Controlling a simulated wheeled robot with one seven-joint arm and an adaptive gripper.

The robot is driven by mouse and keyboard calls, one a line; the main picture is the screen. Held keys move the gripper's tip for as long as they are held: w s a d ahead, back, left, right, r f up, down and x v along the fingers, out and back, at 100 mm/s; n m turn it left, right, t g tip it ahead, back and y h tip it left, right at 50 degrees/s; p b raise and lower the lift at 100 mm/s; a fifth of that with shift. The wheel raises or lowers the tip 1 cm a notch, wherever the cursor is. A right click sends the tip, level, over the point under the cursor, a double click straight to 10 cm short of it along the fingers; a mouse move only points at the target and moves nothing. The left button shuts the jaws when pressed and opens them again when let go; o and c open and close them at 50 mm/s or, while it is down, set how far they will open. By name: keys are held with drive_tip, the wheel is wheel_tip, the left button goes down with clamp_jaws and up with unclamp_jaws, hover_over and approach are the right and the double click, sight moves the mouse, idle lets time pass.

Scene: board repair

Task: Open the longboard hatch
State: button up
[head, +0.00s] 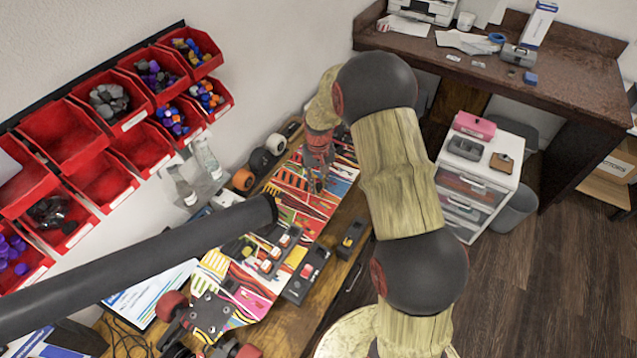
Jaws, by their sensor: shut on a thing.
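The longboard (228,283) lies on the wooden workbench with a colourful striped pattern facing up and wheels at both ends. My gripper (318,180) points down at the far part of the board. It is shut on what looks like the longboard hatch; the fingertips are small and the exact grip is hard to see. The hatch's edges and how far it is open cannot be told. Dark parts with orange and white pieces (268,252) show at the middle of the board, partly behind a dark pole.
Dark boxy devices (305,272) and (352,238) lie on the bench's right side. Red bins (105,182) hang on the left wall. Clear bottles (207,158) stand behind the board. A white drawer unit (483,175) and a brown desk (480,65) stand right, with open floor in front.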

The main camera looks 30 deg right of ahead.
sight(306, 185)
clamp_jaws()
drive_tip(key=shift+r, duration=0.1)
idle(0.4)
drive_tip(key=r+g+p, duration=0.1)
drive_tip(key=p, duration=0.1)
drive_tip(key=w+a+r+g+h+p, duration=0.1)
drive_tip(key=p, duration=0.1)
drive_tip(key=shift+w+r, duration=0.15)
drive_tip(key=shift+r, duration=0.25)
drive_tip(key=shift+w+a+r+g+h+p, duration=0.35)
drive_tip(key=shift+w+r+g+h+p, duration=0.25)
drive_tip(key=shift+r+g+h+p, duration=0.3)
drive_tip(key=shift+w+a+r+g+h+p, duration=0.2)
drive_tip(key=shift+w+a+r+g+h, duration=0.2)
drive_tip(key=shift+g, duration=0.25)
drive_tip(key=shift+w+a+r+g+h+p, duration=0.2)
drive_tip(key=shift+w+r+g+h, duration=0.15)
drive_tip(key=shift+w+g, duration=0.25)
drive_tip(key=o, duration=0.6)
unclamp_jaws()
